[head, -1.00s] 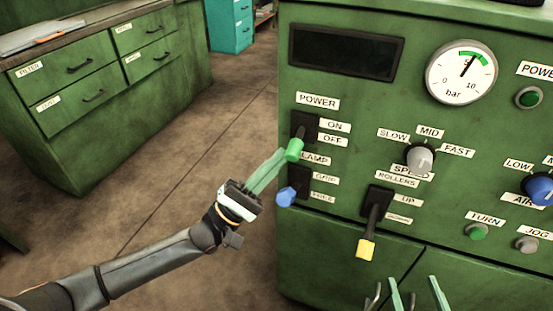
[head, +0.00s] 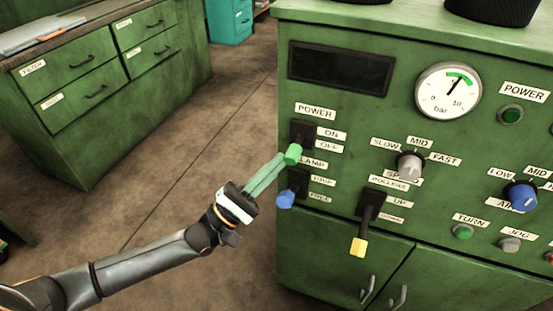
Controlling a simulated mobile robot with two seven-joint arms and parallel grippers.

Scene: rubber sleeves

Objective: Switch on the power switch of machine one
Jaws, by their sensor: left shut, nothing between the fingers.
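The green machine's front panel fills the right side of the head view. The power switch (head: 293,154) is a lever with a green knob on a black plate (head: 303,133), under a POWER label with ON and OFF labels at its right. The knob sits low, about level with the OFF label. My left gripper (head: 282,159) is shut and empty, its green fingers pointing up and right, with the tips at or just beside the green knob. I cannot tell whether they touch it. My right gripper is out of view.
Below the power switch is the clamp lever with a blue knob (head: 286,200), close under my left fingers. The rollers lever has a yellow knob (head: 358,247). A grey speed dial (head: 409,165) and a blue air dial (head: 521,196) are to the right. Open floor (head: 200,165) lies left of the machine.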

